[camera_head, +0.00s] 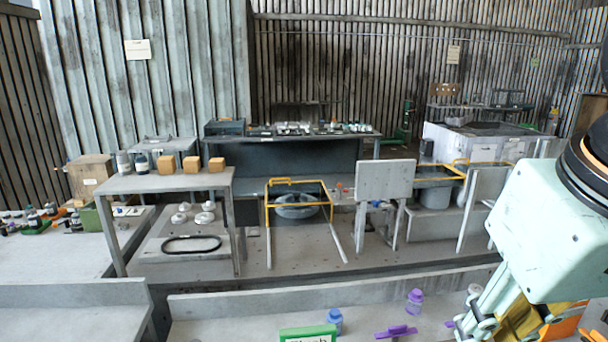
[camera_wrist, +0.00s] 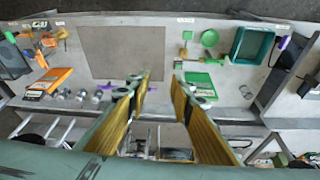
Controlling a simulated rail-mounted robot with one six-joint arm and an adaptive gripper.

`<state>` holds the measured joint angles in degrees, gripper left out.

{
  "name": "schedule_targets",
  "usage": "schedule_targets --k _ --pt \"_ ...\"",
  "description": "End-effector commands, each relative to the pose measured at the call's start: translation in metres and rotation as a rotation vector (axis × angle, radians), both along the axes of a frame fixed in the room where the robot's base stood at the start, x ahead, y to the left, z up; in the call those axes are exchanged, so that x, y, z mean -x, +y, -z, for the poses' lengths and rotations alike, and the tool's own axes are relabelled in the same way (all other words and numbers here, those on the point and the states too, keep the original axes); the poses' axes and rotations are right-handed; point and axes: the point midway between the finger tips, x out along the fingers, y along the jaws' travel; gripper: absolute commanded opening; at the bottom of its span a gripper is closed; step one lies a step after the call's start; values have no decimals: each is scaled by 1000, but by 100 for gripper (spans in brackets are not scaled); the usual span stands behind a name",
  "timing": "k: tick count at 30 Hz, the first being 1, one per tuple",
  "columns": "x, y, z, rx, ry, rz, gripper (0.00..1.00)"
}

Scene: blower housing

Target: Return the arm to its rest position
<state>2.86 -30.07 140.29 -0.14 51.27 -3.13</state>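My gripper (camera_wrist: 162,80) shows in the wrist view with two yellow-padded fingers spread apart. Nothing shows held between them. The fingers point over a pale workbench (camera_wrist: 220,78) and a grey-brown mat (camera_wrist: 122,52) on it, apart from both as far as I can tell. In the head view my mint-green arm fills the right side, and its end hangs low over the front bench (camera_head: 245,303). The fingertips are not clear in that view.
On the front bench in the head view are a blue bottle (camera_head: 334,319), a purple bottle (camera_head: 415,300), a green box (camera_head: 308,334) and a purple part (camera_head: 397,331). A teal bin (camera_wrist: 258,46) and orange box (camera_wrist: 48,82) show in the wrist view. The mat is clear.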

Motion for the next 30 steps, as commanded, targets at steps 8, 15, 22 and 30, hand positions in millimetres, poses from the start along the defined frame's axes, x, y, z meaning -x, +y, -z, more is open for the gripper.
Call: schedule_targets --k 8,15,22,30 --pt "29 12 10 -15 -19 0 21" --pt "34 14 13 -19 -20 2 21" --pt "34 14 13 -19 -20 2 21" --pt "34 14 13 -19 -20 2 21"
